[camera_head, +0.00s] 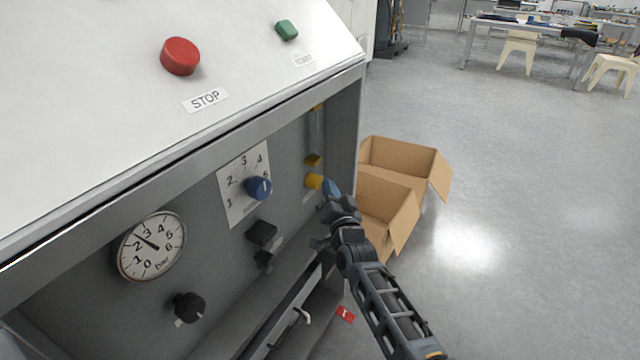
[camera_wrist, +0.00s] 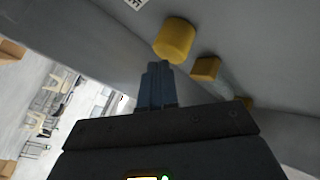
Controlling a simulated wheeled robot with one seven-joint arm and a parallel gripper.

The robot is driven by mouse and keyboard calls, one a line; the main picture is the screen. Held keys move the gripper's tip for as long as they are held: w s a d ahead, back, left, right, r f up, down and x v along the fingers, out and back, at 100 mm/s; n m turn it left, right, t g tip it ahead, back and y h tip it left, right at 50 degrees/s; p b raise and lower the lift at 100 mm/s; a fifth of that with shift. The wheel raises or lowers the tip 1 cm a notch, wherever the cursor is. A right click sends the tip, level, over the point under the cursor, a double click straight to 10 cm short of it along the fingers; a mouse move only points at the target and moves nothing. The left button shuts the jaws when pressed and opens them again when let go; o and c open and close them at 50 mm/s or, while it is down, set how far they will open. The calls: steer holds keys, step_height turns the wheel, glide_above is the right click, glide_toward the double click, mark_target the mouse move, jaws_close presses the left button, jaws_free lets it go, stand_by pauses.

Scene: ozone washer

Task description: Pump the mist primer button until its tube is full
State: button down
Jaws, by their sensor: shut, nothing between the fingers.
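The mist primer button is a yellow round knob (camera_head: 313,181) on the grey recessed panel, low at its right end. It also shows in the wrist view (camera_wrist: 174,40), just beyond my fingertips. Above it a clear tube (camera_head: 315,132) stands upright between a lower yellow fitting (camera_head: 312,160) and an upper one (camera_head: 317,107). The fittings also show in the wrist view (camera_wrist: 206,68). The tube's fill level is too small to tell. My gripper (camera_head: 329,187) is shut and empty, its blue fingertips (camera_wrist: 157,68) close to the button's face. I cannot tell whether they touch it.
Left of the button are a blue dial knob (camera_head: 258,188), a black block-shaped control (camera_head: 262,232), a pressure gauge (camera_head: 151,246) and a black knob (camera_head: 188,307). The sloped top bears a red STOP button (camera_head: 180,56) and a green START button (camera_head: 287,30). Open cardboard boxes (camera_head: 405,165) stand right.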

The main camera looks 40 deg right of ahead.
steer(key=shift+w+a, duration=0.35)
steer(key=shift+w, duration=0.5)
stand_by(1.1)
steer(key=shift+s, duration=0.1)
steer(key=shift+s+d, duration=0.25)
steer(key=shift+s, duration=0.4)
steer(key=shift+s+d, duration=0.25)
steer(key=shift+s, duration=0.35)
steer(key=s+b, duration=0.1)
steer(key=s+d+b, duration=0.1)
steer(key=s, duration=0.1)
steer(key=s+b, duration=0.1)
steer(key=shift+s+d, duration=0.35)
stand_by(0.4)
